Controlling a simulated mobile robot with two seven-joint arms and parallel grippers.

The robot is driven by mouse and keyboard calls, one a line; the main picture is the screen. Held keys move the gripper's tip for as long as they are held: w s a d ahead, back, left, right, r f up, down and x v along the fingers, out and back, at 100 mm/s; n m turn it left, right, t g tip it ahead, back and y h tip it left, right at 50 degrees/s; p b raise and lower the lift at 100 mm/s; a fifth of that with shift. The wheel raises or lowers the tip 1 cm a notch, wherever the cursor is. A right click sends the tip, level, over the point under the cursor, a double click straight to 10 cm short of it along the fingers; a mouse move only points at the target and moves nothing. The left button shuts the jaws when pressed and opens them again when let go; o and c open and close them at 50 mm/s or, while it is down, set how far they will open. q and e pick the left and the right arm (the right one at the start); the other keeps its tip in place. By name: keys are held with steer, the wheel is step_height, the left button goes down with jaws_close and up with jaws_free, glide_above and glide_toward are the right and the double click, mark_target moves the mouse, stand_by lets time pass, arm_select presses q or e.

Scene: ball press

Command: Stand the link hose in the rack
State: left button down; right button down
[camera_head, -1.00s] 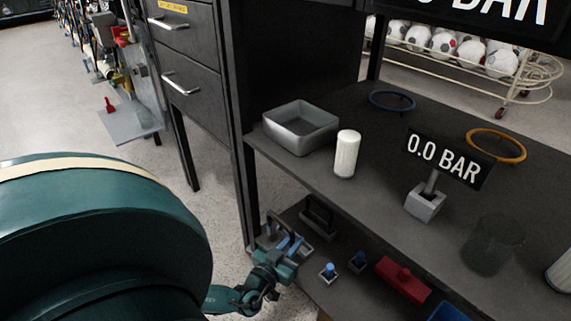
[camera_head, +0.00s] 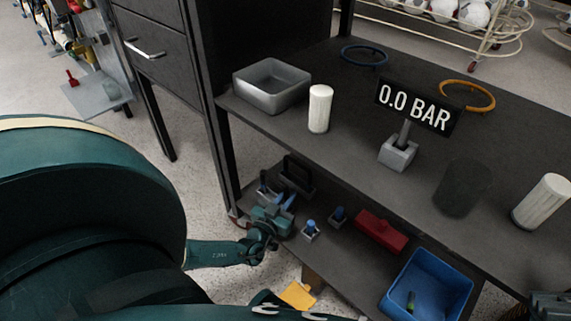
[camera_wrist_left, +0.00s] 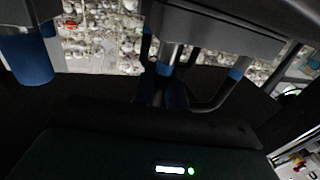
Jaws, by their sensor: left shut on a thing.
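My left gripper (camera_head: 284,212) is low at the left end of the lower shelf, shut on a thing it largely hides. In the left wrist view, a dark curved piece (camera_wrist_left: 222,92) with a blue band at its upper end looks like the link hose. Its full shape and exact place in the jaws are unclear. Grey bars (camera_wrist_left: 215,30) and a blue cylinder (camera_wrist_left: 28,60) are close above it in that view. A black handled frame (camera_head: 298,178) stands just behind the gripper; I cannot tell whether it is the rack.
Blue-topped fittings (camera_head: 310,230), a red box (camera_head: 381,232) and a blue bin (camera_head: 462,282) are along the lower shelf. The upper shelf (camera_head: 350,110) overhangs it, bearing a grey tray (camera_head: 250,97), a white cylinder (camera_head: 319,108) and a 0.0 BAR sign (camera_head: 417,106).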

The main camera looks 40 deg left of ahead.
arm_select(q)
steer(key=shift+f, duration=0.2)
steer(key=c, duration=1.3)
jaws_free()
steer(key=shift+c, duration=0.2)
